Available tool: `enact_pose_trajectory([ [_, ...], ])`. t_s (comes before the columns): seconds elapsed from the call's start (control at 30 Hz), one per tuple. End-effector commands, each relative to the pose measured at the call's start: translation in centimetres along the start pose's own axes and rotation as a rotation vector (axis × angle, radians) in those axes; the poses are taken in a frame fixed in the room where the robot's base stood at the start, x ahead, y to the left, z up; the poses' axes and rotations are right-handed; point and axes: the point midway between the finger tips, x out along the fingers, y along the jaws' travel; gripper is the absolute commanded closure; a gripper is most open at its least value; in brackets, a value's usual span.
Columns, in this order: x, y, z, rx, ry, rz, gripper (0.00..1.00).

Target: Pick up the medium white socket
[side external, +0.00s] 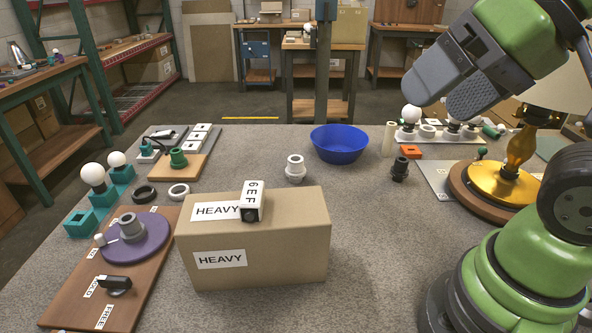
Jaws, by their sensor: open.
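A white socket (295,169) stands upright on the grey table behind the cardboard box, left of the blue bowl. A black socket (400,168) stands further right, below the orange block. My gripper (438,103) is at the upper right, raised well above the table with its fingers pointing down and left. It is open and empty, apart from both sockets. Whether the white socket is the medium one cannot be told from its size alone.
A cardboard box (290,250) marked HEAVY bears a small white lettered block (251,203). A blue bowl (340,149) stands behind. A brass lamp base (505,190) is at right. Teal holders with bulbs (93,176) and a purple disc (150,238) are at left.

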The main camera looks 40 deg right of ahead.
Motion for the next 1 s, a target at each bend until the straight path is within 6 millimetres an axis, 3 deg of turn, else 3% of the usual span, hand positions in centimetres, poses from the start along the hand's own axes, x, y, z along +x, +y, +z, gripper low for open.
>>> enact_pose_trajectory([
  [0.13, 0.1, 0.0, -0.3, -0.001, -0.001, 0.004, 0.18],
  [0.23, 0.6, -0.2, -1.6, -0.005, -0.008, 0.023, 0.18],
  [0.47, 4.7, -0.2, -8.1, -0.041, -0.036, 0.112, 0.18],
  [0.7, 12.6, 1.5, -14.1, -0.094, -0.074, 0.199, 0.18],
  [0.83, 17.9, 3.4, -16.1, -0.125, -0.101, 0.238, 0.18],
  [1.0, 24.9, 6.5, -16.9, -0.166, -0.135, 0.277, 0.18],
])
